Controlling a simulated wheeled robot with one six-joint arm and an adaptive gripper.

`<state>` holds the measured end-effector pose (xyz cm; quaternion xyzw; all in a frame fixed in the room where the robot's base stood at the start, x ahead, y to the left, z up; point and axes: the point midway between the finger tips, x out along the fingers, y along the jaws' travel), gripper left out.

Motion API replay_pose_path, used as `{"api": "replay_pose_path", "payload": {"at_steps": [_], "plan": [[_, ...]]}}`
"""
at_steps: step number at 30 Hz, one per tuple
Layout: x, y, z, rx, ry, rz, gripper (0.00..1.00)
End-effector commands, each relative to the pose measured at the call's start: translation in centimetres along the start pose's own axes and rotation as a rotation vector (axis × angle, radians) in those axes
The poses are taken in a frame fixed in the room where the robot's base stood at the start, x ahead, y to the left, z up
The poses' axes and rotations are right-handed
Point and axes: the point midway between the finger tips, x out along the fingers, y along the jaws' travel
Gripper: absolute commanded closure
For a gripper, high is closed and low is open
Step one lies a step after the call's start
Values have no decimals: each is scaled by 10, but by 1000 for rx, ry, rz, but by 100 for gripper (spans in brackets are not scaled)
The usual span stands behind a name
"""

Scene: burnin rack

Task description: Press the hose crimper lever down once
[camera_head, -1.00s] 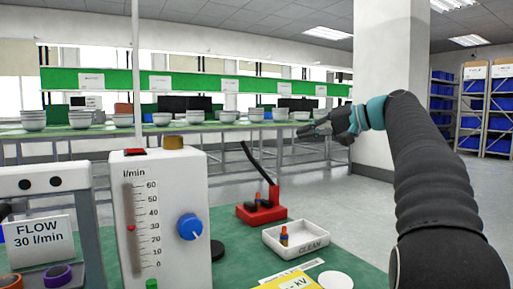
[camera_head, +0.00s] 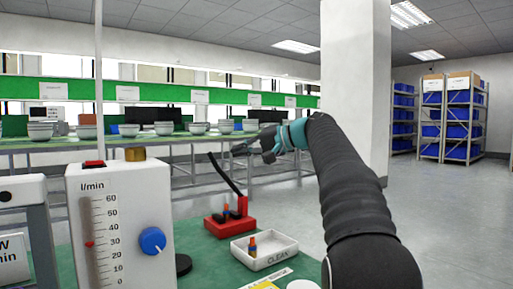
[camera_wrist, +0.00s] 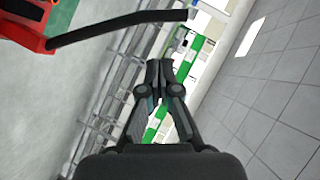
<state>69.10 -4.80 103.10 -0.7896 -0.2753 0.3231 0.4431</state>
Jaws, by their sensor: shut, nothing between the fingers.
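The hose crimper (camera_head: 230,222) is a red block on the green bench. Its black lever (camera_head: 225,173) rises from the red post and slants up to the left. In the wrist view the lever (camera_wrist: 120,27) crosses the top from the red crimper body (camera_wrist: 22,25) at upper left. My gripper (camera_head: 238,148) is shut and empty, above and slightly right of the lever's upper end in the head view. In the wrist view my gripper's fingertips (camera_wrist: 159,66) are together, apart from the lever in the picture.
A flow meter (camera_head: 122,225) with a blue knob stands left of the crimper. A white CLEAN tray (camera_head: 264,252) holding a small orange and dark part sits at its right. A shelf bench with bowls stands behind, and a white pillar (camera_head: 355,80) rises at right.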

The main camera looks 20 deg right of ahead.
Motion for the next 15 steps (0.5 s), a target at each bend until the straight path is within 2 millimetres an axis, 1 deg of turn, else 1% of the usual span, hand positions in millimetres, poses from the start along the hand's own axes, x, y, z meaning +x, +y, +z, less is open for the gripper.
{"api": "replay_pose_path", "payload": {"at_steps": [1,3,6,10,15], "plan": [[9,0,4,-1,-2,-1,100],[15,1,13,-1,-2,0,100],[24,1,21,0,-1,0,100],[29,0,26,0,0,1,100],[32,0,29,0,0,1,100]]}}
